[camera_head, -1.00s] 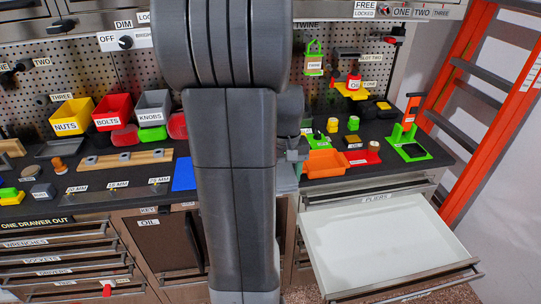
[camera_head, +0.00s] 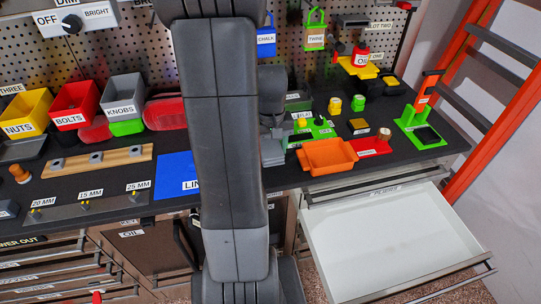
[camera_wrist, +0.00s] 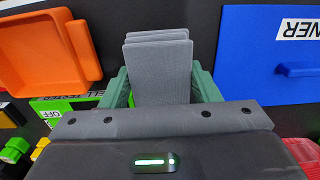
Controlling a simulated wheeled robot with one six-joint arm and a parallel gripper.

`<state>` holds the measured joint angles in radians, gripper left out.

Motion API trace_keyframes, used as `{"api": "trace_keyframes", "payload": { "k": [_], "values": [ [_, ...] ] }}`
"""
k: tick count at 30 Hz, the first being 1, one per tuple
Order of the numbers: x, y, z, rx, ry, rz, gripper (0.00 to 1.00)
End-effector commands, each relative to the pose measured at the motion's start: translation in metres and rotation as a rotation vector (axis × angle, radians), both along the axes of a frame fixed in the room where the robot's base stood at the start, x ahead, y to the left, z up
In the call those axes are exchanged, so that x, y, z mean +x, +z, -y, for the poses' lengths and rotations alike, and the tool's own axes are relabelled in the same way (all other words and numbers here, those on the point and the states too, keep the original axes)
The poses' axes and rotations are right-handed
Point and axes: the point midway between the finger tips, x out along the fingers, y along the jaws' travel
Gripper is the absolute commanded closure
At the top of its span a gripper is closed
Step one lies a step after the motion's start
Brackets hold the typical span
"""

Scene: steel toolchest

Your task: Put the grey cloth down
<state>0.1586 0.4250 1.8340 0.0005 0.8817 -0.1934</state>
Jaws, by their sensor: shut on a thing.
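The grey cloth (camera_wrist: 158,68) is a folded, layered piece, seen in the wrist view between the green fingers of my gripper (camera_wrist: 160,88). My gripper is shut on it. In the head view the grey cloth (camera_head: 273,152) shows beside my arm, over the black worktop, left of the orange tray. My arm hides much of the gripper there. Whether the cloth touches the worktop cannot be told.
An orange tray (camera_head: 327,157) and a blue panel (camera_head: 176,176) flank the gripper. A green board (camera_head: 310,131) with small items lies behind. The white-lined PLIERS drawer (camera_head: 390,240) is open and empty. Bolts and knobs bins (camera_head: 75,105) stand left.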

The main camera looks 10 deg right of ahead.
Motion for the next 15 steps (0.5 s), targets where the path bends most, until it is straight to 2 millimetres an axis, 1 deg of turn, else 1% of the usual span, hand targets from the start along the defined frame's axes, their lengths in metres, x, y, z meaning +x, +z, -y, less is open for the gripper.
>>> {"api": "trace_keyframes", "payload": {
  "k": [9, 12, 15],
  "values": [
    [-0.001, -0.035, 0.000, 0.001, 0.000, -0.003, 0.69],
    [0.000, -0.040, 0.000, 0.000, 0.000, 0.000, 0.69],
    [0.000, -0.040, 0.000, 0.000, 0.000, 0.001, 0.69]
  ]
}}
